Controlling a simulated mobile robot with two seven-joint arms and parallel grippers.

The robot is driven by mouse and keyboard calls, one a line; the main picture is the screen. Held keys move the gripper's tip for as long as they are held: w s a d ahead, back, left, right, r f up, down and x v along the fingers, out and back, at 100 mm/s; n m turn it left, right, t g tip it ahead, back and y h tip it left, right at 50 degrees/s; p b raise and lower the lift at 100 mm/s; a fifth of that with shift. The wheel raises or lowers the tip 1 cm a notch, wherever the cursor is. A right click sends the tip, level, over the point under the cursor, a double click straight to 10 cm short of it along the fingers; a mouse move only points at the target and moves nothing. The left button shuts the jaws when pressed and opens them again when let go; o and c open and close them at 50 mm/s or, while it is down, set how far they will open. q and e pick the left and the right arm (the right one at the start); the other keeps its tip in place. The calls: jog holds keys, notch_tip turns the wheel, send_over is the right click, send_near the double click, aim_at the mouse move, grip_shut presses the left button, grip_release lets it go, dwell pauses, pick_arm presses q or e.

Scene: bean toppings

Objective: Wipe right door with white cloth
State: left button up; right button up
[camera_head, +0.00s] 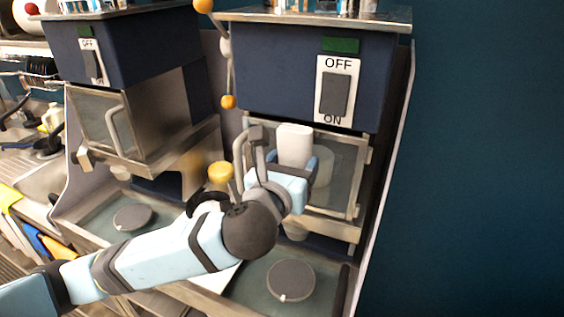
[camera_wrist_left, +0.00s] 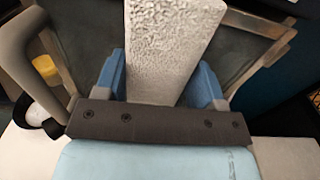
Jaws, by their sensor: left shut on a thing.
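The right door (camera_head: 343,182) is a glass panel in a metal frame, below the right dark-blue machine housing. Its curved handle (camera_head: 239,150) is on the left side, and the door looks closed. My left gripper (camera_head: 292,168) is in front of the door and shut on the white cloth (camera_head: 294,143), which stands up as a stiff block. In the left wrist view the textured white cloth (camera_wrist_left: 168,45) sits between the blue fingers, with the dark door panel (camera_wrist_left: 248,38) behind it. I cannot tell whether the cloth touches the glass. My right gripper is not in view.
A second machine with a glass door (camera_head: 105,120) stands to the left. An ON/OFF switch (camera_head: 334,94) is above the right door. A yellow knob (camera_head: 221,172) is close to my left wrist. A round grey disc (camera_head: 290,280) lies on the ledge below. A blank blue wall is right.

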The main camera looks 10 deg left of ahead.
aim_at(341, 166)
pick_arm(q)
jog(key=shift+s+d, duration=0.25)
jog(key=shift+d, duration=1.05)
jog(key=shift+s+d, duration=0.3)
jog(key=shift+d, duration=1.05)
jog(key=shift+s+d, duration=0.25)
jog(key=shift+d, duration=1.05)
jog(key=shift+a, duration=0.1)
jog(key=s+a, duration=0.1)
jog(key=s, duration=0.5)
jog(key=s, duration=0.3)
jog(key=shift+a, duration=0.35)
